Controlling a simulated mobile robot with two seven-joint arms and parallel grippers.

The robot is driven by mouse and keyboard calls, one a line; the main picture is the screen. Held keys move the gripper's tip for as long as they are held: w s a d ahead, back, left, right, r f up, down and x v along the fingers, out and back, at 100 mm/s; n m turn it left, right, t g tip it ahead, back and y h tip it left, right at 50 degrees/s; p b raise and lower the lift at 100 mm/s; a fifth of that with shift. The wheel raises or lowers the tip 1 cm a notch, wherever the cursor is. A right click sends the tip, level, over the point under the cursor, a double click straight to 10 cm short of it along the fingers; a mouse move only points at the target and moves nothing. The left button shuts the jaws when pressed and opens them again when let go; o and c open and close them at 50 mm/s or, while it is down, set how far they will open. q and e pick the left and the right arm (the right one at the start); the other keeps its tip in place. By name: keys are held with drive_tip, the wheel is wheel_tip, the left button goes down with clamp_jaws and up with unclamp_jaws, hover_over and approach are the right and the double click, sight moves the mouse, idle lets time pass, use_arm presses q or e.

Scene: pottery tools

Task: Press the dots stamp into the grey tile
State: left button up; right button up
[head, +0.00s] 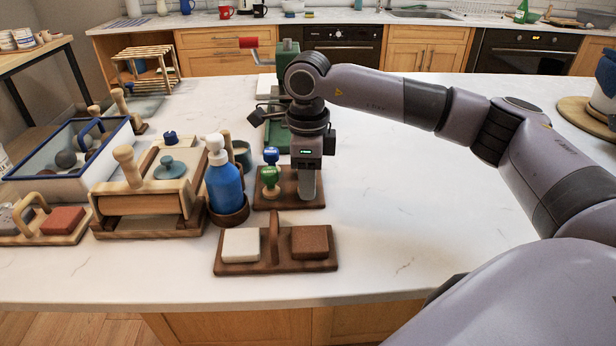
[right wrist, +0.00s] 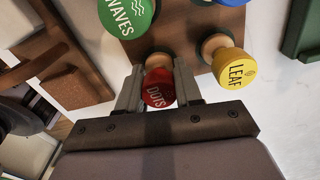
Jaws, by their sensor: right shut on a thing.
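My right gripper (head: 308,192) points down over the right side of the dark wooden stamp rack (head: 268,202). In the right wrist view, its fingers (right wrist: 158,82) are shut on the dots stamp (right wrist: 157,92), which has a red top lettered DOTS. The stamp appears to be still at the rack; its lower end is hidden. In the head view the gripper hides this stamp. The grey tile (head: 14,221) lies at the far left in a light wooden carrier, partly behind the handle. My left gripper is not in view.
Green waves stamp (right wrist: 127,14), yellow leaf stamp (right wrist: 232,66) and blue stamp (head: 272,155) stand close by. A carrier with white tile (head: 241,245) and brown tile (head: 310,241) is in front. Blue bottle (head: 224,188) and wooden press (head: 143,203) stand leftward.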

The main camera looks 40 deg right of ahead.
drive_tip(key=shift+f, duration=0.1)
drive_tip(key=o, duration=1.1)
wheel_tip(320, 180, up, 7)
drive_tip(key=shift+f, duration=0.1)
drive_tip(key=shift+r, duration=0.2)
